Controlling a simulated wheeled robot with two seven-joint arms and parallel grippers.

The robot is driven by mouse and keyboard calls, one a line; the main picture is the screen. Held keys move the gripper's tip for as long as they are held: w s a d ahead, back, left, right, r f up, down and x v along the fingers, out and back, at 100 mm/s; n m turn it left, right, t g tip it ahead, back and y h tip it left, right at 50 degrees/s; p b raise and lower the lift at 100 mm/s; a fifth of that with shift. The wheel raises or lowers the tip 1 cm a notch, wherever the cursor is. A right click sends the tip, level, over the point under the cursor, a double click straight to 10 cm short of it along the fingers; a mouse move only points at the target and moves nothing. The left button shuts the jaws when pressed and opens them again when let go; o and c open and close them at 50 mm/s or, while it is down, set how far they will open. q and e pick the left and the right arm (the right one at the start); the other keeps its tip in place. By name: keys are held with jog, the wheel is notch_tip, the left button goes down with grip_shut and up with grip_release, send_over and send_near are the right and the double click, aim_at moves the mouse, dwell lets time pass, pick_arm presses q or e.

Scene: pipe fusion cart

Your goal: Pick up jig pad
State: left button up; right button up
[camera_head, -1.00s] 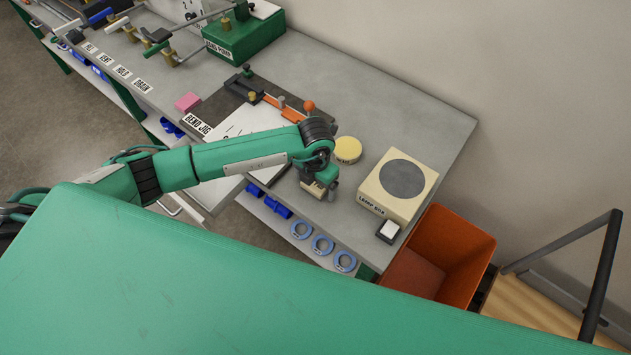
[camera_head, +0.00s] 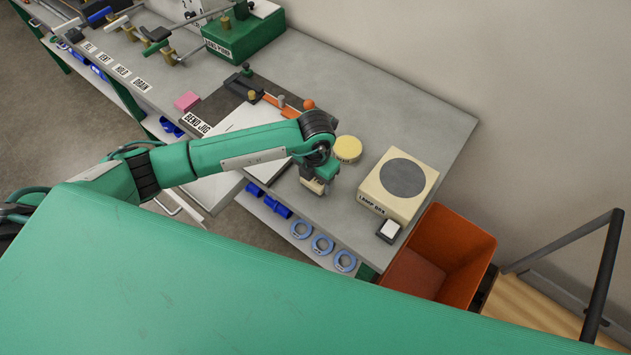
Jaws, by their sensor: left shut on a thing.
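My left gripper (camera_head: 318,181) points down over the front part of the grey bench, to the right of the bend jig. It is shut on a small beige block (camera_head: 313,186), which seems to be the jig pad. The gripper hides most of the block, and I cannot tell whether it touches the bench top. The bend jig (camera_head: 216,108) is a dark plate with a label, a white sheet and an orange bar, partly behind my left arm. My right gripper is not in view.
A yellow round tin (camera_head: 347,149) stands just behind the gripper. A cream lamp box (camera_head: 419,191) and a small dark box with a white top (camera_head: 389,230) are to the right. An orange bin (camera_head: 450,255) stands past the bench end. The back right bench top (camera_head: 410,115) is clear.

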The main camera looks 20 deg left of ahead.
aim_at(315, 179)
pick_arm(q)
notch_tip(315, 179, up, 18)
jog(key=b, duration=0.5)
jog(key=shift+r, duration=0.15)
jog(key=shift+o, duration=0.5)
jog(key=shift+w, duration=0.1)
dwell(0.8)
